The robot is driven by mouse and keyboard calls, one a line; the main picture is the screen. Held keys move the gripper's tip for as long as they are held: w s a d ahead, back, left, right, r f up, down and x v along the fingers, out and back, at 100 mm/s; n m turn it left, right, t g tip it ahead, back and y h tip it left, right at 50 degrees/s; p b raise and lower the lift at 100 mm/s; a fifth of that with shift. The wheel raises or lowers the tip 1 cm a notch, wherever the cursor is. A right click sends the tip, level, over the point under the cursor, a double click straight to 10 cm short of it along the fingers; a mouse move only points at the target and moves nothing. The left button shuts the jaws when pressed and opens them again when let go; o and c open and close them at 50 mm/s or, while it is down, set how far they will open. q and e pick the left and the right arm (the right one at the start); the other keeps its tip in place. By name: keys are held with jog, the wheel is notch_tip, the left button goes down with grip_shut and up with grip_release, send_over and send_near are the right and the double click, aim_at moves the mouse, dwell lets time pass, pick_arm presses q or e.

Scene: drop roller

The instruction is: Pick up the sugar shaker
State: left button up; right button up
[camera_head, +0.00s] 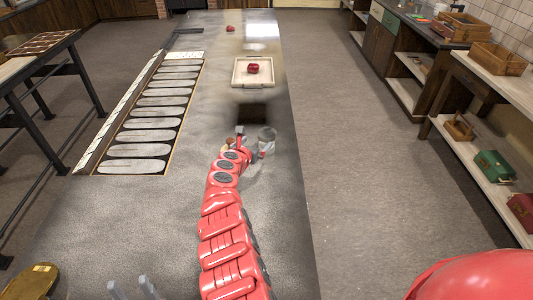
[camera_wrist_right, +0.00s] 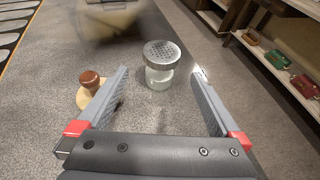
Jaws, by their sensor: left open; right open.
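The sugar shaker, clear with a perforated metal lid (camera_wrist_right: 160,55), stands upright on the grey counter. It also shows in the head view (camera_head: 267,137), at the far end of my red right arm. My right gripper (camera_wrist_right: 160,75) is open, with the shaker ahead of it and in line with the gap between its fingertips. I cannot tell whether the fingers reach past its near side. No contact shows. My left gripper (camera_head: 134,288) is open and empty at the bottom left of the head view, far from the shaker.
A brown knobbed object on a pale round base (camera_wrist_right: 90,82) stands close by the left finger. A dark square (camera_head: 253,113) and a pale tray (camera_head: 236,76) holding a red item (camera_head: 253,68) lie beyond. The counter's right edge is near the shaker.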

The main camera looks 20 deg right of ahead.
aim_at(266, 136)
jog(key=x, duration=0.5)
jog(key=shift+w+d+f, duration=0.15)
jog(key=shift+w+d, duration=0.15)
jog(key=shift+w+d+f, duration=0.15)
jog(key=shift+w+f, duration=0.05)
jog(key=shift+w, duration=0.2)
jog(key=shift+w+d+f+b, duration=0.2)
jog(key=shift+w+d+b, duration=0.15)
jog(key=shift+d, duration=0.25)
jog(key=shift+b+x, duration=0.4)
jog(key=shift+x, duration=0.4)
jog(key=shift+w+d+f+b, duration=0.35)
jog(key=shift+w+f+b, duration=0.15)
jog(key=shift+f+b, duration=0.35)
jog(key=shift+w+d+r+b, duration=0.2)
jog(key=shift+w+r+b, duration=0.1)
jog(key=shift+w+b, duration=0.25)
jog(key=shift+s+r, duration=0.1)
jog(key=shift+c, duration=0.3)
jog(key=c, duration=1.3)
